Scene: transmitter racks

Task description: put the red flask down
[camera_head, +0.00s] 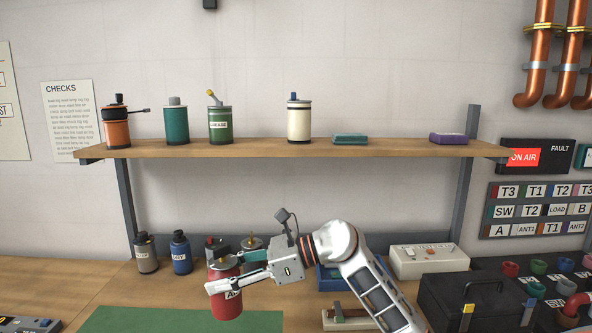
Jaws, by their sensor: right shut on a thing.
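The red flask (226,309) has a dark cap and a white label, mostly covered by a finger. My right gripper (226,278) reaches in from the right and is shut on the flask, with a finger along its near side. My left gripper is not in view.
A grey flask (146,256) and a blue flask (181,256) stand left of the red one. Other small items are partly hidden behind it. A wooden shelf (270,148) holding several cans runs above. A black case (470,298) stands right. The mat looks clear.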

